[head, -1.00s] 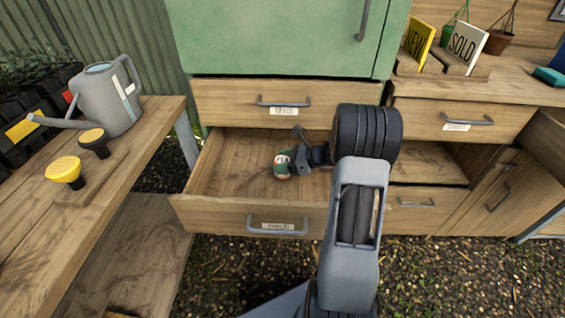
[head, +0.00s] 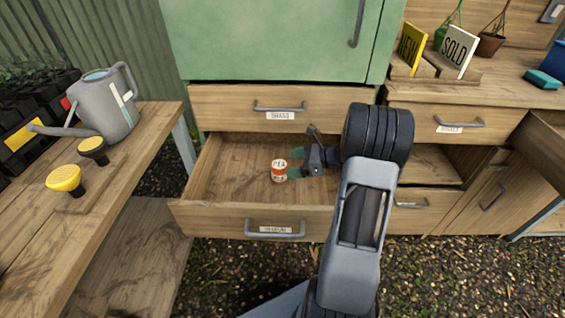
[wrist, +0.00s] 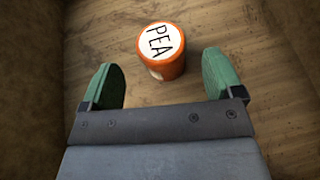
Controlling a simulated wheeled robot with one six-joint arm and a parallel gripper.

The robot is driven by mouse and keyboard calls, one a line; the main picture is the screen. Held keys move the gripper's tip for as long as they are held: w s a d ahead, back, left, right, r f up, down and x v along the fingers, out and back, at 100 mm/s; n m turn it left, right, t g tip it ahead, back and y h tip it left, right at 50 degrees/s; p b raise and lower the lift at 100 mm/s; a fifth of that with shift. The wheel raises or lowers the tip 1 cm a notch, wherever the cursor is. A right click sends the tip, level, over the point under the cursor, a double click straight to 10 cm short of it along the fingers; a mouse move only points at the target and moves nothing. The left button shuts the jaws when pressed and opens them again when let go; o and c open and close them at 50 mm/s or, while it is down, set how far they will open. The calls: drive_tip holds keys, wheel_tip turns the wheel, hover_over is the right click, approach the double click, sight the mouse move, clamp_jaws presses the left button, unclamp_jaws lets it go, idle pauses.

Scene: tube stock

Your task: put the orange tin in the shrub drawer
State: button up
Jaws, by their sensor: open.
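The orange tin (head: 279,172), with a white lid reading "PEA", stands upright on the floor of the open lower drawer (head: 232,165). That drawer's front label (head: 276,230) is too blurred to read surely. My gripper (head: 296,163) is open and empty, just right of the tin inside the drawer. In the wrist view the tin (wrist: 162,50) stands just beyond the green fingertips, lined up with the gap between them, with clear space on both sides.
A closed drawer (head: 230,107) sits directly above the open one, below a green cabinet (head: 270,40). A bench with a grey watering can (head: 103,108) stands at the left. More drawers and a leaning wooden panel (head: 485,190) are at the right.

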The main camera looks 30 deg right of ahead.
drive_tip(key=p+v, duration=0.1)
drive_tip(key=v, duration=0.5)
drive_tip(key=shift+s+d, duration=0.15)
drive_tip(key=shift+s, duration=0.05)
drive_tip(key=shift+r, duration=0.1)
drive_tip(key=s+a+r+n+g+h+p, duration=0.2)
drive_tip(key=a+r+n+g+p, duration=0.1)
drive_tip(key=a+r+n+p, duration=0.5)
drive_tip(key=s+a+r+n+g+h+p, duration=0.1)
drive_tip(key=s+a+r+n+g+p, duration=0.2)
drive_tip(key=a+r+p, duration=0.5)
drive_tip(key=s+a+r+n+h+p, duration=0.1)
drive_tip(key=s+r+n+h+p, duration=0.1)
drive_tip(key=s+r+n+p, duration=0.1)
drive_tip(key=s+a+r+n+t+h+p, duration=0.1)
drive_tip(key=r+n+p, duration=0.4)
drive_tip(key=r, duration=0.5)
drive_tip(key=s+a+r+n+h+p, duration=0.2)
drive_tip(key=s+r+n+h+p, duration=0.2)
drive_tip(key=s+r+n, duration=0.1)
drive_tip(key=shift+a+r+n+h, duration=0.3)
drive_tip(key=shift+r+n, duration=0.5)
drive_tip(key=shift+n, duration=0.2)
drive_tip(key=shift+c, duration=0.3)
